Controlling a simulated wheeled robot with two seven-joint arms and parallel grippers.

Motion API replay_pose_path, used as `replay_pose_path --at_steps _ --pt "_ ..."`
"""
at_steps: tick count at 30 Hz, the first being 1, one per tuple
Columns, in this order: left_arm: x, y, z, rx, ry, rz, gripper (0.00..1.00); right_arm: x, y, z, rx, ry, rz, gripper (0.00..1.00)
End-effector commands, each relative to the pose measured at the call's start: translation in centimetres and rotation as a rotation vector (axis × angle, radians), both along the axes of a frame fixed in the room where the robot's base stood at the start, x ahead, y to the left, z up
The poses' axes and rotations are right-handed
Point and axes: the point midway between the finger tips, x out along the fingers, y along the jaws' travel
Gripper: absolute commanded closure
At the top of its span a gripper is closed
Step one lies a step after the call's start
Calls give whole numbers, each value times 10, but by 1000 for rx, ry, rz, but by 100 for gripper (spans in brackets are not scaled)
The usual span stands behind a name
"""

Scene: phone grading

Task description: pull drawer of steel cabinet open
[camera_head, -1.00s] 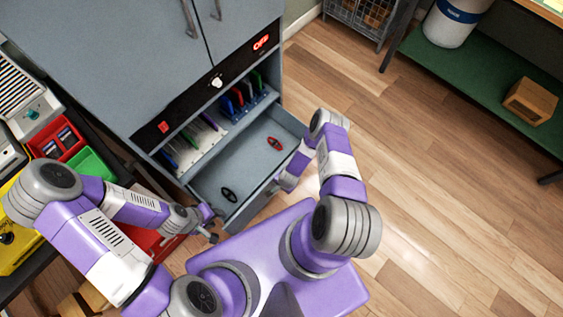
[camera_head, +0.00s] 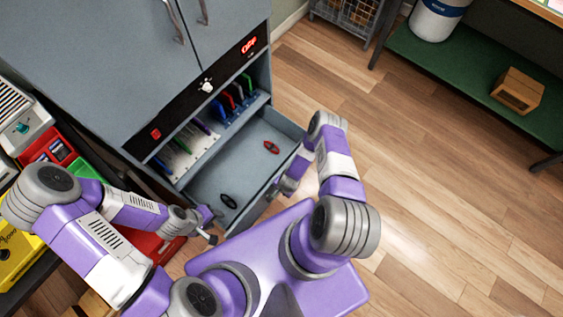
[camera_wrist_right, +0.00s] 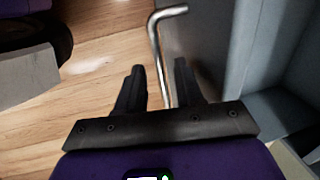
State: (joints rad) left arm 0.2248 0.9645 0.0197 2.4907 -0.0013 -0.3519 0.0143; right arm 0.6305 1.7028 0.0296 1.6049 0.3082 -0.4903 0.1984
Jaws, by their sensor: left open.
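The steel cabinet (camera_head: 90,60) stands at the upper left in the head view. Its drawer (camera_head: 235,165) is pulled out, with a red item (camera_head: 271,147) and a black oval item (camera_head: 228,201) inside. My right gripper (camera_head: 275,190) is at the drawer front, its fingers partly hidden in the head view. In the right wrist view, the bent metal drawer handle (camera_wrist_right: 158,45) runs between the fingers of the right gripper (camera_wrist_right: 160,68), which stand apart with gaps beside the bar. My left gripper (camera_head: 213,228) is open and empty near the drawer's left front corner.
Above the drawer is a slotted compartment (camera_head: 205,140) with several coloured upright items. Red and green bins (camera_head: 88,172) stand at the left. A green shelf (camera_head: 450,65) holds a wooden box (camera_head: 517,90) at the right. The wooden floor (camera_head: 430,190) between is clear.

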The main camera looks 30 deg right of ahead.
Motion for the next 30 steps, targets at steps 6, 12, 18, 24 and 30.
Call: replay_pose_path --at_steps 6,12,18,24,30 --pt "0 0 3 0 0 0 57 -1 0 5 1 0 0 64" --pt "0 0 19 0 0 0 57 -5 -3 38 1 0 0 64" --pt "0 0 31 0 0 0 57 -11 -5 66 0 0 1 64" --pt "0 0 33 0 0 0 57 -13 -6 75 0 0 0 64" --pt "0 0 32 0 0 0 57 -13 -6 74 0 0 0 64"
